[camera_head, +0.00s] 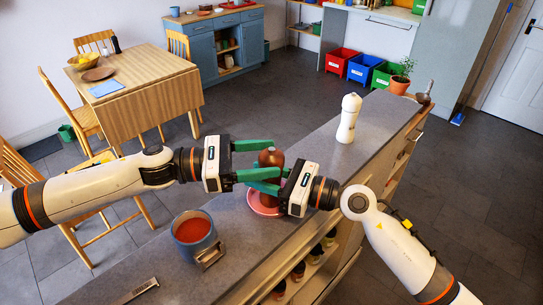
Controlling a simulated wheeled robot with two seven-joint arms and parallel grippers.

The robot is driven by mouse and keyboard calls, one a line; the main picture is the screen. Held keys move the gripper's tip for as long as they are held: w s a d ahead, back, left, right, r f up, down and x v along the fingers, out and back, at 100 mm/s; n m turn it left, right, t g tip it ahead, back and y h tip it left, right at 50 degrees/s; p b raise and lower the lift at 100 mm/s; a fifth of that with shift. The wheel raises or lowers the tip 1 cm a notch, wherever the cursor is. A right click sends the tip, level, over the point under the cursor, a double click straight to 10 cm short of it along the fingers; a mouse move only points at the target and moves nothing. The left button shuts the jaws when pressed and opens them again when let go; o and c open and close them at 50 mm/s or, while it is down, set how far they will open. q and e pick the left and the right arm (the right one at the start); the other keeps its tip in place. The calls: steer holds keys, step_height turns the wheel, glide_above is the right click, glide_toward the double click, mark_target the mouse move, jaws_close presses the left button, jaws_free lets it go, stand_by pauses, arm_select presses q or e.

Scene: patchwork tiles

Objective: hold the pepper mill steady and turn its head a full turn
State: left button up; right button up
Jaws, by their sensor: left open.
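A dark brown pepper mill (270,157) with a rounded head stands on the grey counter (325,160), among the fingers of both grippers. Its lower part is mostly hidden. My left gripper (274,160) comes in from the left with its green fingers open, one on either side of the mill's upper part. My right gripper (262,183) comes in from the right, lower down, with its green fingers reaching left around the mill's body. Whether these fingers touch the mill is hidden. A white mill-shaped piece (348,118) stands upright farther back on the counter.
A pink-red dish (262,205) lies close below the grippers. A blue pot (194,235) with red contents stands at the front left of the counter. A potted plant (400,82) is at the far end. The counter between mill and white piece is clear.

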arm_select(q)
steer(key=shift+w+d, duration=0.15)
steer(key=shift+d, duration=0.85)
steer(key=c, duration=1)
steer(key=shift+m+g, duration=0.3)
steer(key=shift+g, duration=0.2)
steer(key=shift+m+g, duration=0.3)
steer(key=shift+g, duration=0.1)
steer(key=m+g, duration=0.2)
steer(key=g, duration=0.2)
steer(key=m+g+y, duration=0.1)
steer(key=m+g, duration=0.2)
steer(key=g, duration=0.1)
steer(key=shift+w, duration=0.1)
steer(key=m+g+y, duration=0.5)
steer(key=g+y, duration=0.1)
steer(key=shift+m+g, duration=0.3)
steer(key=shift+g, duration=0.1)
